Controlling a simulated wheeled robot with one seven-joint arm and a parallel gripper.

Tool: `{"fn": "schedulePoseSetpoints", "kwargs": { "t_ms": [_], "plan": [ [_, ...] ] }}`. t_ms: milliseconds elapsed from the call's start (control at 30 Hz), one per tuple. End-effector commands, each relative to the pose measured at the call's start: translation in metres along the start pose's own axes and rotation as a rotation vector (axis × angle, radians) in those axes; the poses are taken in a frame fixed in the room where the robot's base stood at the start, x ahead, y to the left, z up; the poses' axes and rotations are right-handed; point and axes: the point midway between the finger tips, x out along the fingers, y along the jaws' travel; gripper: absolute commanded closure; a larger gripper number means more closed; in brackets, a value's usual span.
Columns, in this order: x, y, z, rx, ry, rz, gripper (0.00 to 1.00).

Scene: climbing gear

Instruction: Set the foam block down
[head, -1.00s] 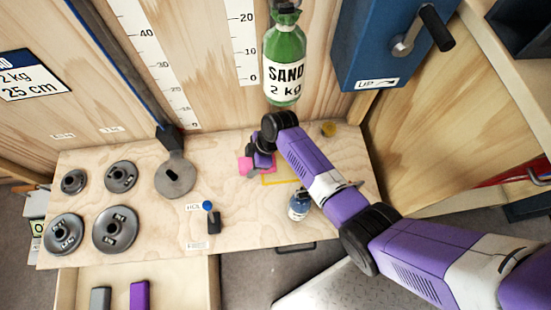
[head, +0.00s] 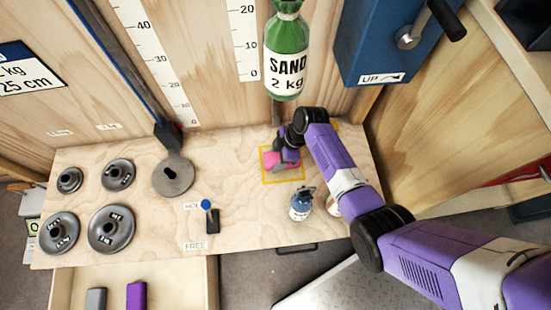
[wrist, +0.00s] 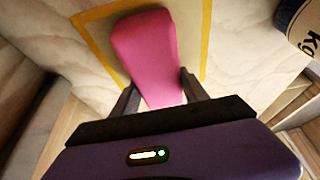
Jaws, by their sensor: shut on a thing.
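The pink foam block (head: 270,160) is in my gripper (head: 283,163), over the yellow-outlined rectangle (head: 264,181) on the wooden bench. In the wrist view the pink block (wrist: 146,48) lies between the two dark fingers of my gripper (wrist: 158,92), its far end reaching out past them. The yellow outline (wrist: 98,52) shows around the block on its left, far and right sides. I cannot tell whether the block touches the bench or is held just above it. My gripper hides part of the block in the head view.
A blue-and-white bottle (head: 300,205) stands just right and nearer, and shows at the wrist view's top right (wrist: 300,25). A green sand bag (head: 287,55) hangs behind. A blue-knobbed lever (head: 210,218) and several grey weight discs (head: 111,230) are to the left.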

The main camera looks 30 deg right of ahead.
Motion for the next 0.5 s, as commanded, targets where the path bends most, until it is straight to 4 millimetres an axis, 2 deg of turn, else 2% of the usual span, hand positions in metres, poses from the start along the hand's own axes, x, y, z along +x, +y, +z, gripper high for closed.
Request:
{"fn": "schedulePoseSetpoints", "kwargs": {
  "t_ms": [233, 267, 300, 367, 500],
  "plan": [
    [0.0035, 0.0, 0.0012, 0.0, 0.0, 0.0, 0.87],
    [0.0021, 0.0001, 0.0007, 0.0, 0.0, 0.0, 0.42],
    [0.0019, 0.0, 0.0006, 0.0, 0.0, 0.0, 0.34],
    [0.0019, 0.0, 0.0006, 0.0, 0.0, 0.0, 0.26],
    [0.0019, 0.0, 0.0006, 0.001, 0.0, 0.0, 0.26]
  ]
}}
